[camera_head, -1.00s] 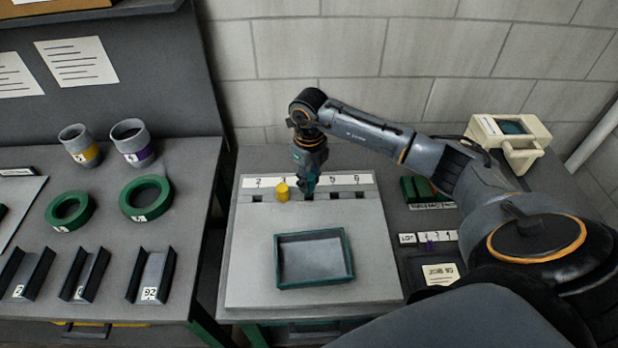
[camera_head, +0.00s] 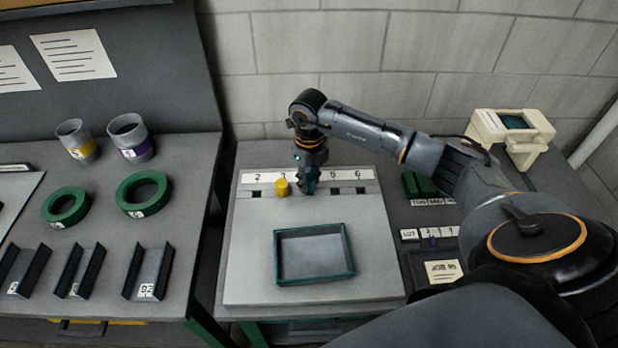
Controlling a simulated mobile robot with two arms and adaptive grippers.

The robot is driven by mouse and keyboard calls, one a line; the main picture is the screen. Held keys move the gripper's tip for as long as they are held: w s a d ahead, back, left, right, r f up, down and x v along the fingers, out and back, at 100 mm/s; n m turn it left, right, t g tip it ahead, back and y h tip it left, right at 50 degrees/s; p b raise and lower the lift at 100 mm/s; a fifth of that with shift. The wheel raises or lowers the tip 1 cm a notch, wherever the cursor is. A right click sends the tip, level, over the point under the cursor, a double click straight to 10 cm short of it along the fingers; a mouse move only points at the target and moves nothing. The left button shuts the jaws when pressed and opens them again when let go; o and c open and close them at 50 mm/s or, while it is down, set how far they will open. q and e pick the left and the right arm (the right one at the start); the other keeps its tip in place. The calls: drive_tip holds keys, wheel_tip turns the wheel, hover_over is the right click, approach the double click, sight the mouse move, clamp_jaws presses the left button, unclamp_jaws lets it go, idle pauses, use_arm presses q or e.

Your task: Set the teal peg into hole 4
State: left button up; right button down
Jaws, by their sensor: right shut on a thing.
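My right gripper (camera_head: 309,187) is shut on a small dark teal thing at its fingertips, which looks like the teal peg (camera_head: 310,189). The peg is mostly hidden by the fingers. The gripper points down at the hole row of the grey board (camera_head: 240,250), between the yellow peg and label 5. Hole 4 and its label are hidden behind the gripper. I cannot tell whether the peg's lower end is in the hole. A yellow peg (camera_head: 282,188) stands upright at hole 3. Holes 2, 5 and 6 look empty. My left gripper is out of view.
A green-rimmed tray (camera_head: 351,262) lies empty on the board in front of the holes. Green blocks (camera_head: 418,186) and small labels sit to the right. A cream device (camera_head: 535,135) stands at the back right. The left bench holds green rings (camera_head: 143,192), cups and channels.

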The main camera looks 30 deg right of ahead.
sight(309, 177)
drive_tip(key=shift+f+b, duration=0.7)
drive_tip(key=shift+f, duration=0.25)
drive_tip(key=c, duration=0.9)
unclamp_jaws()
drive_tip(key=shift+r, duration=0.25)
wheel_tip(309, 177, up, 12)
drive_tip(key=shift+f, duration=0.2)
